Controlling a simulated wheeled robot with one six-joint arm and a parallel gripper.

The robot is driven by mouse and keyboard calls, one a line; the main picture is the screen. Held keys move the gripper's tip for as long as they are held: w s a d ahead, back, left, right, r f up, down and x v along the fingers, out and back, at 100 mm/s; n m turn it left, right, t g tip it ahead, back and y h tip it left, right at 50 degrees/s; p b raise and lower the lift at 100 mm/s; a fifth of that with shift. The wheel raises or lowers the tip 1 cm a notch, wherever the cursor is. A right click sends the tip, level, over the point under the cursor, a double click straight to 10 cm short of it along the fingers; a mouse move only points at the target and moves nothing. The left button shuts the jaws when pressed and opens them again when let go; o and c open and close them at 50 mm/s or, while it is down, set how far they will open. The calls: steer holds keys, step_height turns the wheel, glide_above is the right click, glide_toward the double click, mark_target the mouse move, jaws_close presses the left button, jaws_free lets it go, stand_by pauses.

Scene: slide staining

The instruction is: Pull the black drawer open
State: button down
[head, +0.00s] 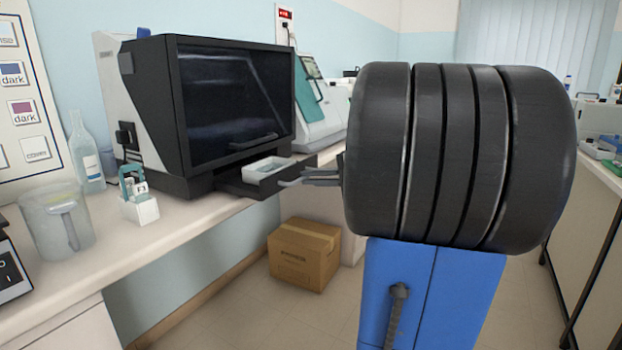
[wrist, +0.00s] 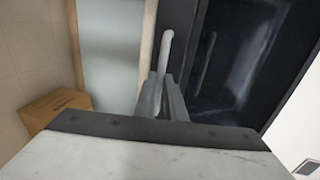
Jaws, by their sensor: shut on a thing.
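The black drawer (head: 268,190) sits low at the front of the dark-fronted machine (head: 235,100) on the bench. It stands partly out, and a white tray (head: 268,168) shows inside it. My gripper (head: 308,178) is at the drawer's front, with its fingers shut on the pale bar handle (head: 289,184). In the wrist view the handle (wrist: 167,45) runs down between the two fingers (wrist: 163,98). The contact spot is partly hidden by the fingers. My dark wrist covers much of the head view's right side.
A cardboard box (head: 304,254) stands on the floor below the drawer. A glass jug (head: 58,222), a bottle (head: 86,160) and a small white holder (head: 140,205) stand on the bench (head: 130,245) at left. The floor in front of the bench has free room.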

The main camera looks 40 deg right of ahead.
steer(key=c, duration=1.8)
jaws_free()
steer(key=v, duration=1.7)
steer(key=shift+s, duration=0.2)
